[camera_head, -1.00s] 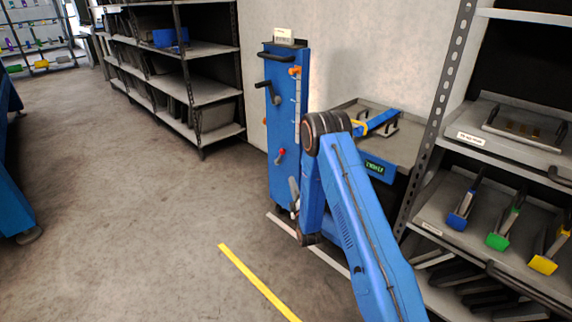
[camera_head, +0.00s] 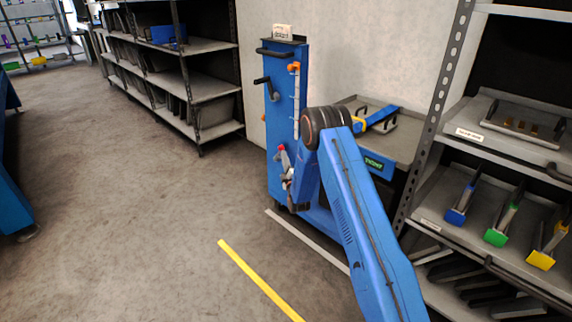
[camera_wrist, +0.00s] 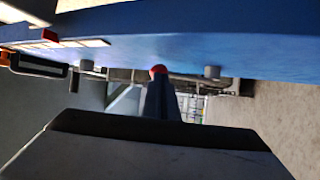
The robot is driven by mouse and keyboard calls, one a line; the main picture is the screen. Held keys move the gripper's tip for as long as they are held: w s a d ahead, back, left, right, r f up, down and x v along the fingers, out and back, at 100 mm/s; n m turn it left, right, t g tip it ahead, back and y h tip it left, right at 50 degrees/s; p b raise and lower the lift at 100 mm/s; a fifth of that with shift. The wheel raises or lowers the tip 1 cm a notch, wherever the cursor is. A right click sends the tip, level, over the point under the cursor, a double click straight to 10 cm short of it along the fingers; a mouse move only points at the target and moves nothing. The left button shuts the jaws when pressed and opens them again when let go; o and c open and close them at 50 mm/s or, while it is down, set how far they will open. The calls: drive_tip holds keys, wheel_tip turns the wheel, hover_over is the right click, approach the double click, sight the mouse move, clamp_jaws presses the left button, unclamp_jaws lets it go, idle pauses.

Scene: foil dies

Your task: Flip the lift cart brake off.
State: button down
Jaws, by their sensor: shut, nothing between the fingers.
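The lift cart (camera_head: 272,120) stands against the wall in the head view, with a blue upright column. Its brake lever's red knob (camera_head: 281,147) shows low on the column; the lever below it is mostly hidden by my gripper. My gripper (camera_head: 285,163) is shut and empty, pointing up along the column face with its tips just below the knob. In the wrist view, the shut fingers (camera_wrist: 161,101) point at the red knob (camera_wrist: 158,69) beside the blue column face (camera_wrist: 220,40). I cannot tell whether they touch the lever.
A dark crank (camera_head: 266,85) and an orange marker (camera_head: 293,67) sit higher on the column. The cart's tray (camera_head: 405,143) holds a blue-handled item. A shelf rack (camera_head: 437,135) stands close on the right, another (camera_head: 205,92) at the back left.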

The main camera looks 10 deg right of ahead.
drive_tip(key=shift+w+r, duration=0.1)
drive_tip(key=shift+w, duration=0.15)
idle(0.3)
drive_tip(key=shift+w+a+r+n+g, duration=0.2)
drive_tip(key=shift+w+r+n+g, duration=0.15)
drive_tip(key=shift+r, duration=0.1)
drive_tip(key=shift+w+a+r+n+g, duration=0.2)
drive_tip(key=shift+r+n+g, duration=0.05)
drive_tip(key=shift+r+g, duration=0.15)
drive_tip(key=w+a+r+n+g, duration=0.3)
drive_tip(key=w+a+g, duration=0.2)
drive_tip(key=w, duration=0.4)
drive_tip(key=shift+a+g+h, duration=0.35)
drive_tip(key=shift+g+h, duration=0.05)
drive_tip(key=shift+g, duration=0.45)
